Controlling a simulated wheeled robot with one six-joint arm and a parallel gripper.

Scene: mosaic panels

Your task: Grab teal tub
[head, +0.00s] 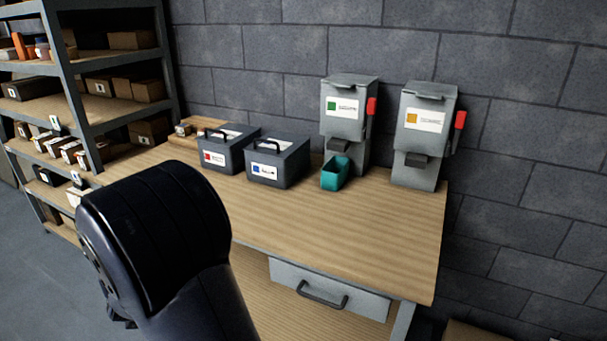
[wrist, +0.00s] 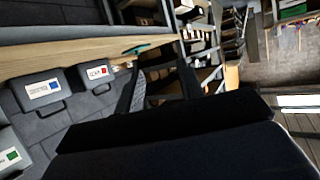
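The teal tub (head: 335,174) is a small open container on the workbench, at the foot of the grey dispenser with the green label (head: 345,115). It looks upright, and its inside looks empty from here. My gripper (wrist: 158,62) shows in the wrist view with its two dark fingers spread apart and nothing between them. It is well away from the tub, on the left side of the head view, where my dark arm hides most of it. A teal-green piece (wrist: 137,49) lies on wood in the wrist view; I cannot tell what it is.
A second dispenser with an orange label (head: 424,130) stands right of the tub. Two grey handled boxes, red-labelled (head: 222,154) and blue-labelled (head: 276,165), stand to its left. The workbench (head: 370,235) is clear in front. A loaded shelf (head: 105,112) is at the left.

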